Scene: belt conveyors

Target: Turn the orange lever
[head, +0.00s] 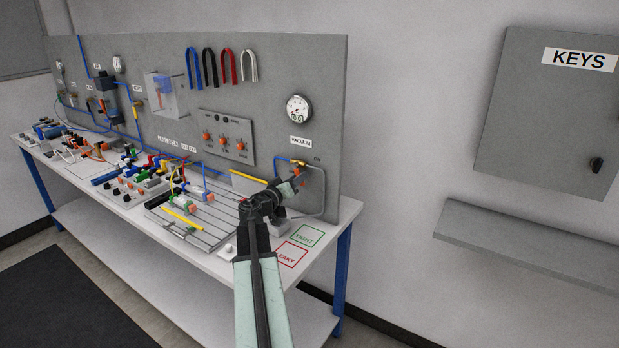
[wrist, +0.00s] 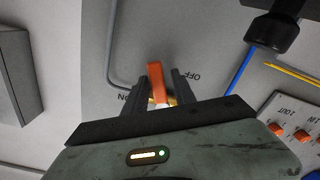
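The orange lever (wrist: 156,82) shows in the middle of the wrist view, in front of the grey panel. The panel's upside-down OFF label is to its upper right and the ON label to its lower left. My gripper (wrist: 160,78) is open, with one dark finger on each side of the lever. A gap shows on the right side; I cannot tell whether the left finger touches it. In the head view my gripper (head: 295,182) is at the panel's right end, below the VACUUM label, and largely hides the lever.
The grey panel (head: 325,110) stands along the back of the white workbench (head: 328,222). A gauge (head: 299,109) is above the lever. A blue hose (wrist: 238,72) and a switch plate (wrist: 292,118) are nearby. A KEYS cabinet (head: 540,120) and a shelf (head: 530,245) are on the right wall.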

